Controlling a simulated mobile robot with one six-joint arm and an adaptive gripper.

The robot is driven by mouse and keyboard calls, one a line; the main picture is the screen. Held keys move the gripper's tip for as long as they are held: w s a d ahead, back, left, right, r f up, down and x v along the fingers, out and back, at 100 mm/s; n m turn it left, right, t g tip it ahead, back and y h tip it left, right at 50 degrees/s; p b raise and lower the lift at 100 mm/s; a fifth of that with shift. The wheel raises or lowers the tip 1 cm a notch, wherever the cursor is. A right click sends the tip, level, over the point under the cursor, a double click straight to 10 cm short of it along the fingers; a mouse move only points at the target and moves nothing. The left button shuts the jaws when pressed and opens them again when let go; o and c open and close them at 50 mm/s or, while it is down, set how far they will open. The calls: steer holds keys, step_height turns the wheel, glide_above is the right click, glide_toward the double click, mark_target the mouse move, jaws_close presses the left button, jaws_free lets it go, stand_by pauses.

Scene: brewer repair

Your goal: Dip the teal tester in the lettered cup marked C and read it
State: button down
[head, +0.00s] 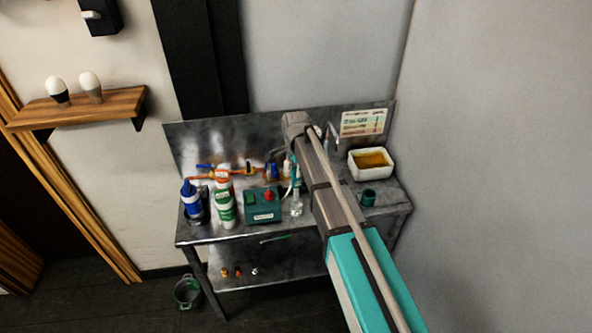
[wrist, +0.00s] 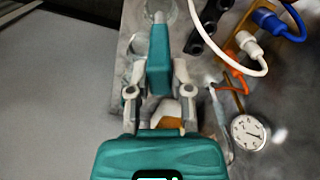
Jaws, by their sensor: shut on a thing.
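In the wrist view my gripper (wrist: 159,74) is shut on the teal tester (wrist: 159,55), one finger on each side of its body. The tester's pale narrow tip (wrist: 159,18) points to the top of the picture. A clear round cup rim (wrist: 172,9) lies at or under the tip; I cannot tell whether the tip is inside it. Another clear round rim (wrist: 138,45) is left of the tester. No letters are readable, so I cannot tell which cup is C. In the head view my arm largely hides the gripper and the cups.
The metal bench (head: 222,233) holds a blue bottle (head: 193,203), a green-and-white bottle (head: 225,209), a teal box (head: 262,205) with a red knob, a white tray (head: 371,163) of amber liquid and a dark teal cup (head: 368,197). A gauge (wrist: 248,132) and cables lie right of my gripper.

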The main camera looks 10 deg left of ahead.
mark_target(296, 182)
steer(key=shift+f+b, duration=2.9)
steer(key=shift+f, duration=0.2)
steer(key=shift+r, duration=0.15)
